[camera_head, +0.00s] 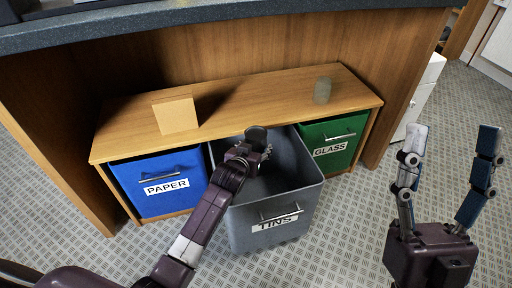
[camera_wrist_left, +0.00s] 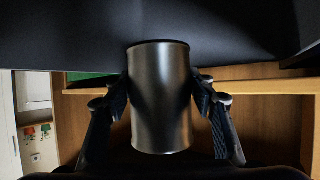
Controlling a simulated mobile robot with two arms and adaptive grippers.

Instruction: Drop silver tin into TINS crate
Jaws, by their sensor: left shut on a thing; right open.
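The silver tin (camera_wrist_left: 161,98) is upright between the two fingers of my left gripper (camera_wrist_left: 161,105) in the left wrist view, and both fingers press on its sides. In the head view my left gripper (camera_head: 248,153) is over the rear part of the open grey TINS crate (camera_head: 246,237), with the dark-looking tin (camera_head: 256,134) at its far end. My arm hides part of the crate's inside, and I cannot tell the tin's exact height. My right gripper (camera_head: 453,138) is open and empty at the right, over the floor.
The crate is pulled out between the blue PAPER crate (camera_head: 148,201) and the green GLASS crate (camera_head: 344,128). A tan box (camera_head: 175,113) and a greenish glass (camera_head: 322,90) stand on the wooden cabinet top (camera_head: 240,99). The dark counter (camera_head: 150,22) overhangs behind. Floor in front is clear.

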